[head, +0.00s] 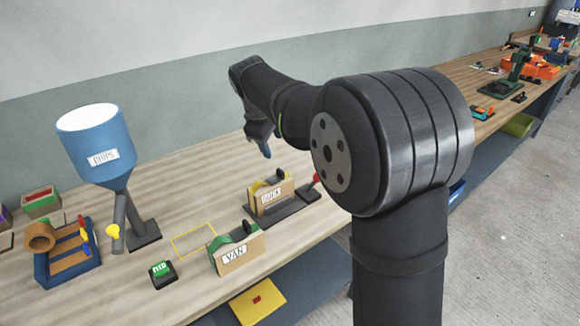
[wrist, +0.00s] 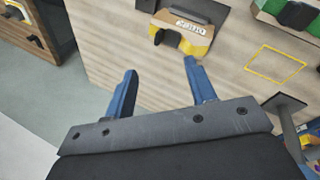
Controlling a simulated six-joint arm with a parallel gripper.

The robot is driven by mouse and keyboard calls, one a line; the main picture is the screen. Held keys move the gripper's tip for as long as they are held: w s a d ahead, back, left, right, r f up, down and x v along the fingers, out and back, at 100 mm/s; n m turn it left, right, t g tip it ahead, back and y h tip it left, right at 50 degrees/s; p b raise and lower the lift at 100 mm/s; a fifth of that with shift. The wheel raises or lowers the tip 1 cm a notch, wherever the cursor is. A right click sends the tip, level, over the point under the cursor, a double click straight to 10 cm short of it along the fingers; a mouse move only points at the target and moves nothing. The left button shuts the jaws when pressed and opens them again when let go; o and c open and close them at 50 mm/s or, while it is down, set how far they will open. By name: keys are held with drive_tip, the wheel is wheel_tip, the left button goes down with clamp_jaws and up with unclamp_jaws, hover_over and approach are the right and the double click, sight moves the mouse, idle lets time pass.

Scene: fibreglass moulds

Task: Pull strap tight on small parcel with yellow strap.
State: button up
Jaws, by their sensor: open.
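The small parcel with the yellow strap (head: 270,204) is a tan box with a white label, standing on a dark base plate on the bench. A dark loop or buckle shows at its top. In the wrist view the parcel (wrist: 189,45) is at the top, its yellow strap facing my gripper. I cannot tell whether the strap is slack. My gripper (head: 262,146) hangs above the bench behind the parcel in the head view. In the wrist view my gripper (wrist: 160,78) has its blue fingers spread apart, with bare wood between them, short of the parcel.
A second parcel with a green strap, labelled VAN (head: 235,257), stands nearby. A red-handled lever (head: 314,182) is beside the yellow-strapped parcel. A yellow outline (head: 194,240), a green button (head: 161,270) and a blue hopper (head: 95,150) are to the left.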

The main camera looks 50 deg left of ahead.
drive_tip(key=s+a+f+n+t+h, duration=0.25)
drive_tip(key=s+a+n+t, duration=0.2)
drive_tip(key=n, duration=0.75)
approach(281, 170)
drive_tip(key=shift+t, duration=0.35)
drive_tip(key=x, duration=1)
drive_tip(key=shift+f, duration=0.25)
clamp_jaws()
